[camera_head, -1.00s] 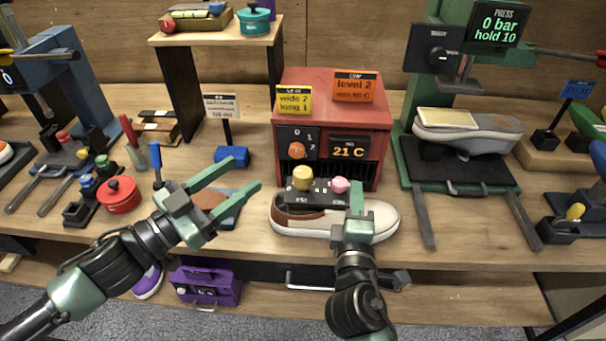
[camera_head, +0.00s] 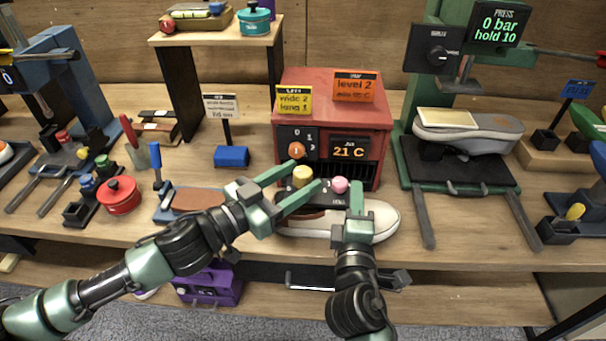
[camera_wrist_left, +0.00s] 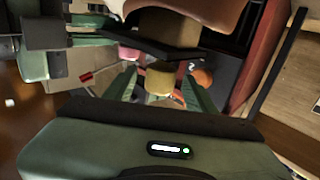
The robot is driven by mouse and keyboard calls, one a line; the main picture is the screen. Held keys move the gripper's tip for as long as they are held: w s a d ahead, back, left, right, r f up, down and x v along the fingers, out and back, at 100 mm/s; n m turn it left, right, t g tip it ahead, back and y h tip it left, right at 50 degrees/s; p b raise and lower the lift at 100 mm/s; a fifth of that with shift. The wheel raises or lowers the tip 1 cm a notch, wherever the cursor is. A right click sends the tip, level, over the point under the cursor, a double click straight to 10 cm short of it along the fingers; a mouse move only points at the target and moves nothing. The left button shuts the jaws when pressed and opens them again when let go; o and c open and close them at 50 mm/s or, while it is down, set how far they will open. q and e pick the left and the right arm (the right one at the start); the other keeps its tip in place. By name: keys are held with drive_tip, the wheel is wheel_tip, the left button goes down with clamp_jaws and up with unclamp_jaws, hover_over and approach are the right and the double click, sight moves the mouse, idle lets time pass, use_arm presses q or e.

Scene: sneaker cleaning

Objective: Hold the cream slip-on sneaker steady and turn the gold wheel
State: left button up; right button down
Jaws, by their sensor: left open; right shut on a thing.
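The cream slip-on sneaker (camera_head: 382,215) lies on the bench in front of the red box, its heel part brown. A dark device on it carries the gold wheel (camera_head: 302,173) and a pink knob (camera_head: 340,185). My left gripper (camera_head: 306,174) is open, its fingertips on either side of the gold wheel in the head view. In the left wrist view the gold wheel (camera_wrist_left: 160,80) shows between the two fingers; contact cannot be told. My right gripper (camera_head: 356,205) is shut on the sneaker near its middle and hides part of it.
The red box (camera_head: 330,105) with an orange knob and a 21 C display stands just behind the sneaker. A green press (camera_head: 402,150) with a grey shoe is to the right. A red pot (camera_head: 119,195) and several tools stand left. A purple box (camera_head: 210,285) is below.

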use_arm(q)
drive_tip(key=shift+x, duration=0.9)
clamp_jaws()
drive_tip(key=shift+m+g+h, duration=0.4)
drive_tip(key=shift+g, duration=0.1)
drive_tip(key=m+g+h, duration=0.2)
drive_tip(key=g, duration=0.1)
drive_tip(key=m+g+h, duration=0.1)
drive_tip(key=m+g, duration=0.2)
drive_tip(key=g, duration=0.1)
drive_tip(key=shift+w+m+h, duration=0.15)
drive_tip(key=shift+m+h, duration=0.15)
drive_tip(key=shift+h, duration=0.1)
drive_tip(key=m+g, duration=0.2)
drive_tip(key=g, duration=0.1)
drive_tip(key=m+g, duration=0.2)
drive_tip(key=g, duration=0.2)
drive_tip(key=shift+m+g, duration=1.4)
drive_tip(key=shift+g, duration=0.6)
drive_tip(key=shift+g+y, duration=0.4)
